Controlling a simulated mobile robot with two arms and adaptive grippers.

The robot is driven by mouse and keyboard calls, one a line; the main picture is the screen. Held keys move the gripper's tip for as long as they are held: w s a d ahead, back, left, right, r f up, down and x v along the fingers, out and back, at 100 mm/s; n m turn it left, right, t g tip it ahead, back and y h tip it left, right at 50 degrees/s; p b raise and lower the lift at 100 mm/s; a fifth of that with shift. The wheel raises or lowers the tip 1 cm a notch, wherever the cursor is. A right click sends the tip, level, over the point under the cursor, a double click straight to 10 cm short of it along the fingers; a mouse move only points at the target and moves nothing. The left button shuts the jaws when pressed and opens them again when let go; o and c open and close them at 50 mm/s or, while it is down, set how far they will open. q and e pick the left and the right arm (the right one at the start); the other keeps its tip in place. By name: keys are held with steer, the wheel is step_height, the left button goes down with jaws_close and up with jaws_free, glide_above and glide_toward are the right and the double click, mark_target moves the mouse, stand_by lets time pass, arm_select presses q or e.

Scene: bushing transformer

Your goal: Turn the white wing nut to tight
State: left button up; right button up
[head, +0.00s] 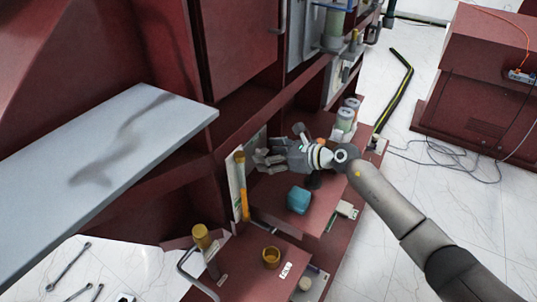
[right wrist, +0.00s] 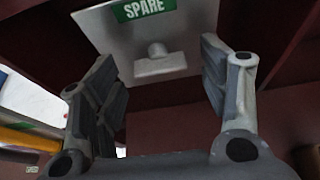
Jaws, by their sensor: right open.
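In the right wrist view, a pale grey-white T-shaped wing nut (right wrist: 158,62) sits on a light grey plate (right wrist: 100,28) below a green "SPARE" label (right wrist: 145,9). Its wide bar lies crosswise in the picture, with a short stem above it. My right gripper (right wrist: 157,78) is open, with one finger on each side of the nut. No finger visibly touches it, and the gap in depth is hard to tell. In the head view, my right gripper (head: 261,158) reaches left into the dark red cabinet, and the wing nut cannot be made out there. My left gripper is out of view.
A blue block (head: 299,200) sits on the red ledge just below my right gripper. A gold cup (head: 271,258) and a yellow-topped post (head: 203,240) stand nearer. A grey shelf (head: 120,125) juts out at left. White floor at right is mostly open.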

steer(key=v, duration=1.1)
steer(key=shift+d, duration=0.2)
steer(key=shift+s, duration=0.15)
